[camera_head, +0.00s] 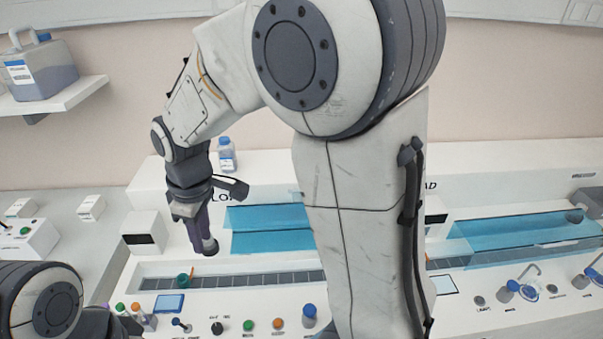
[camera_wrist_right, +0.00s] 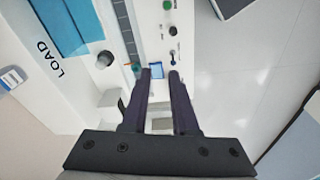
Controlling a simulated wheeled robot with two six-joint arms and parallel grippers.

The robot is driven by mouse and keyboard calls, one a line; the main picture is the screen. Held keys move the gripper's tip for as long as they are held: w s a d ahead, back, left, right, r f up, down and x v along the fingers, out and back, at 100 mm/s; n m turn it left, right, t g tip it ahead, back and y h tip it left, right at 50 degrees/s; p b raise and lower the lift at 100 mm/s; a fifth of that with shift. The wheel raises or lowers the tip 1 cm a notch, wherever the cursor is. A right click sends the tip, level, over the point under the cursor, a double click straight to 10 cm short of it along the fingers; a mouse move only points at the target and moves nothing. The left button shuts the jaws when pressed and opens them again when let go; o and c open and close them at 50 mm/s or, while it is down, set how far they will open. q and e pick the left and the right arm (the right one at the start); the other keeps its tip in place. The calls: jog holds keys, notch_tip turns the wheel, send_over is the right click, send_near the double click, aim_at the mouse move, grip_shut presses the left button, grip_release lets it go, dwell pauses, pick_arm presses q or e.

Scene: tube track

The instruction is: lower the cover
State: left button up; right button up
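A see-through blue cover (camera_head: 262,217) stands at the left station with the "LOAD" lettering, partly hidden by my right arm. Its blue panel shows at the upper left of the wrist view (camera_wrist_right: 72,25). Another see-through blue cover (camera_head: 520,228) is at the right station. My right gripper (camera_head: 208,247) points down at the left end of the LOAD station, left of the cover and apart from it. In the wrist view its two fingers (camera_wrist_right: 160,75) are apart with nothing between them. My left arm shows at the lower left, but its gripper is out of view.
A row of dark track tiles (camera_head: 240,281) runs along the station, with a green-capped tube (camera_head: 183,281) at its left end. Buttons and knobs (camera_head: 249,325) line the front. A small blue screen (camera_head: 168,304) sits there. A bottle (camera_head: 227,155) stands behind.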

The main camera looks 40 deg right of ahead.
jog(key=w+d+f+n+p, duration=0.1)
jog(key=w+d, duration=0.4)
jog(key=d, duration=0.4)
jog(key=w+d+f+h+p, duration=0.15)
jog(key=w+d, duration=0.35)
jog(key=d, duration=0.5)
jog(key=w+d+f+n, duration=0.1)
jog(key=w+d+f, duration=0.1)
jog(key=w+d, duration=0.5)
jog(key=s+d+f+p, duration=0.1)
jog(key=s+d+f, duration=0.2)
jog(key=d, duration=0.9)
pick_arm(q)
notch_tip(320, 180, up, 8)
jog(key=p, duration=0.3)
pick_arm(e)
jog(key=shift+n+t+h, duration=0.25)
jog(key=shift+n+t, duration=0.05)
jog(key=shift+n, duration=0.1)
jog(key=f, duration=0.3)
jog(key=w+f, duration=0.1)
jog(key=f, duration=0.2)
jog(key=w+f, duration=0.1)
jog(key=f, duration=0.2)
jog(key=shift+d+f, duration=0.25)
jog(key=shift+f, duration=0.1)
pick_arm(q)
jog(key=shift+f, duration=0.1)
pick_arm(e)
grip_shut()
